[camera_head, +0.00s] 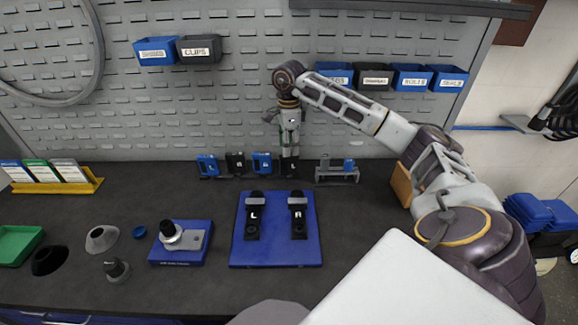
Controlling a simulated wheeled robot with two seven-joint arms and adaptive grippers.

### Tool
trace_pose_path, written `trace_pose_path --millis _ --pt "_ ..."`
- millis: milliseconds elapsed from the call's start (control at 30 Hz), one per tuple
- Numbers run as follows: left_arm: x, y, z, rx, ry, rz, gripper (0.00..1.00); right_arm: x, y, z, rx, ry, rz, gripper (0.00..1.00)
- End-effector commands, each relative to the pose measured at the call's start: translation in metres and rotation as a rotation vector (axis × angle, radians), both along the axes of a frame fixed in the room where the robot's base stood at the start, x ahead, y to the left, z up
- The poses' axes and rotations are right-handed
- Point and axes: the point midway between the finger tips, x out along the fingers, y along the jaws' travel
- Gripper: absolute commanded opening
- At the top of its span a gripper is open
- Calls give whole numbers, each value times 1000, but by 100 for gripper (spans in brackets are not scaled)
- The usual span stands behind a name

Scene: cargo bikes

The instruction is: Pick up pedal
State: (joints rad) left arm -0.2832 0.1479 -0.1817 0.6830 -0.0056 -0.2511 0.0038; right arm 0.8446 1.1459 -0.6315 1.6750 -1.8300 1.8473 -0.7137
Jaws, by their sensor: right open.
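My right gripper (289,172) points down at the back of the dark bench, in front of the pegboard. It is open, and I see nothing held in it. Close to its left stands a row of small upright parts: a blue one (262,163), a black one (236,164) and another blue one (208,165). To its right a grey stand (337,174) carries a small blue piece (349,165). I cannot tell for sure which of these is the pedal. Two black crank-like parts, marked L (253,215) and R (298,215), lie on a blue mat (276,256). My left gripper is out of view.
Blue and black bins hang on the pegboard (230,110). On the bench are a blue block with a grey fitting (178,258), cones, a green tray (18,244) and a yellow card rack (80,187). The bench is clear left of the mat's back edge.

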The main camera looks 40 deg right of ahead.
Motion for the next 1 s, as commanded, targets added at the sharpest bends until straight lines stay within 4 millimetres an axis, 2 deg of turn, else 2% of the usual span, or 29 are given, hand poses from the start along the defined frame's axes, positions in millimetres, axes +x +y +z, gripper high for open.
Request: trace_pose_path --millis 100,300,767,1000 --pt "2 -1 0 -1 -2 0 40 -1 0 -16 0 2 0 45" --pt "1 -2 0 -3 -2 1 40 0 0 -32 -1 0 0 45" --pt "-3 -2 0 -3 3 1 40 0 0 -36 -1 0 0 45" --pt "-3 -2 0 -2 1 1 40 -1 0 -51 0 2 0 45"
